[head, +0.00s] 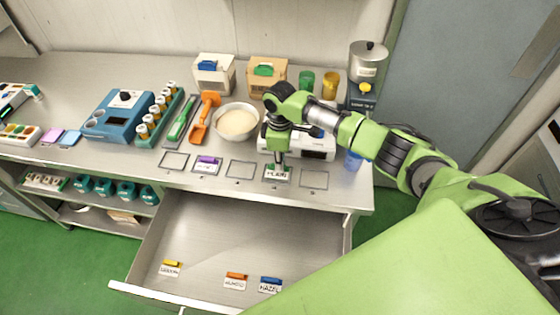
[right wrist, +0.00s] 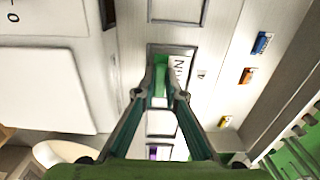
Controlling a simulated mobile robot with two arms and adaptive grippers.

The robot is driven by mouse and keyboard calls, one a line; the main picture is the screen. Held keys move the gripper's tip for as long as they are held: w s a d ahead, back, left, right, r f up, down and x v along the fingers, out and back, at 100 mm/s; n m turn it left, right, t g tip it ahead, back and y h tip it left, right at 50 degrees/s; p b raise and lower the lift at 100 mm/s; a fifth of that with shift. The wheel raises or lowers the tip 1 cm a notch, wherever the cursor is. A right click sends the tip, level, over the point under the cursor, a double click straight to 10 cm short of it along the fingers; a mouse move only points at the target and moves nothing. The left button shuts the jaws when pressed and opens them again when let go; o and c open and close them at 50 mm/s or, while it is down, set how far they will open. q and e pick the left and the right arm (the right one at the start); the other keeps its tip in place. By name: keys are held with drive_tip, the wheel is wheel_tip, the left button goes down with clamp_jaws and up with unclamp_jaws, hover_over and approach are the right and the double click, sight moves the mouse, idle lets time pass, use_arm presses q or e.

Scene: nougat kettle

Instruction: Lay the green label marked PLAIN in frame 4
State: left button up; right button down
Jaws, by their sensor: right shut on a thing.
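The green label marked PLAIN (head: 277,174) is at the fourth outlined frame from the left (head: 266,180) near the counter's front edge. My right gripper (head: 280,158) points down and is shut on the label's green grip. In the right wrist view, the fingertips (right wrist: 168,88) close on the green block (right wrist: 161,82), and part of the white lettered face (right wrist: 179,70) shows beside them. The label appears within the frame outline; whether it rests on the counter I cannot tell. My left gripper is not in view.
A purple-topped label (head: 207,166) lies in the second frame. The open drawer (head: 230,225) below holds yellow (head: 170,268), orange (head: 235,282) and blue HAZEL (head: 270,286) labels. The fifth frame (head: 314,187) is empty. A white appliance (head: 318,150) and a bowl (head: 236,123) stand behind.

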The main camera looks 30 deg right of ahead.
drive_tip(key=shift+f, duration=0.4)
idle(1.4)
drive_tip(key=c, duration=2)
unclamp_jaws()
drive_tip(key=o, duration=0.5)
drive_tip(key=shift+o, duration=0.2)
drive_tip(key=shift+p, duration=0.3)
drive_tip(key=shift+r+p, duration=1.2)
drive_tip(key=shift+r, duration=2.3)
